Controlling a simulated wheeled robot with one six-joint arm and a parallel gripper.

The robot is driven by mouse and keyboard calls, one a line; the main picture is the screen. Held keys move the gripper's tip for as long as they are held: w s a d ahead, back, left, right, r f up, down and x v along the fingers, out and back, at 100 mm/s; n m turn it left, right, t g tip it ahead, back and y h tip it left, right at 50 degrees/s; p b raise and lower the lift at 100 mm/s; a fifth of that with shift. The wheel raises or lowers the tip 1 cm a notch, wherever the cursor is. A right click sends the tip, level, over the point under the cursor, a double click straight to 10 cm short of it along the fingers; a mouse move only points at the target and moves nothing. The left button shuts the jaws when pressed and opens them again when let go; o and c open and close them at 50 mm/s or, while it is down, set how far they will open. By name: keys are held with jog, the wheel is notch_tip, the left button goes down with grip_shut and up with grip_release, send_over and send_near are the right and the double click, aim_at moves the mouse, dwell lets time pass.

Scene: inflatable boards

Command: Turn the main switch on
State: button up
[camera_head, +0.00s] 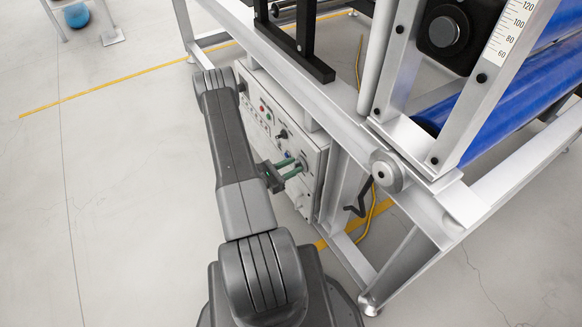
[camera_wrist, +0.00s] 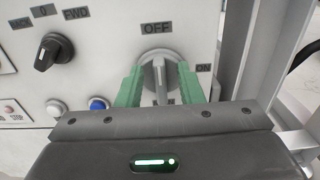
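The main switch (camera_wrist: 158,72) is a grey rotary knob on a white control panel (camera_wrist: 110,60), with an OFF label above it and an ON label to its right. In the wrist view its handle stands roughly upright, in line with OFF. My gripper (camera_wrist: 160,85) has its two green fingers on either side of the knob, with small gaps showing near the handle. The lower part of the knob is hidden behind the gripper body. In the head view my gripper (camera_head: 290,168) reaches the panel's right end, and the switch (camera_head: 303,162) is partly hidden by the fingers.
A black selector knob (camera_wrist: 53,50) with 0 and FWD labels sits left of the switch. A blue button (camera_wrist: 97,104) is below left. A metal frame post (camera_wrist: 262,50) stands close on the right. Open floor (camera_head: 100,190) lies left of my arm.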

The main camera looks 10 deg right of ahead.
grip_shut()
jog(key=shift+f+m+b, duration=0.1)
jog(key=shift+m+b, duration=0.2)
jog(key=m+b, duration=0.5)
jog(key=b, duration=0.1)
jog(key=s+f+m+b, duration=0.1)
jog(key=m+b, duration=1.1)
jog(key=b, duration=0.1)
jog(key=shift+s+d+f, duration=0.15)
jog(key=shift+d+f, duration=0.1)
jog(key=shift+r+m, duration=0.1)
jog(key=shift+m, duration=0.2)
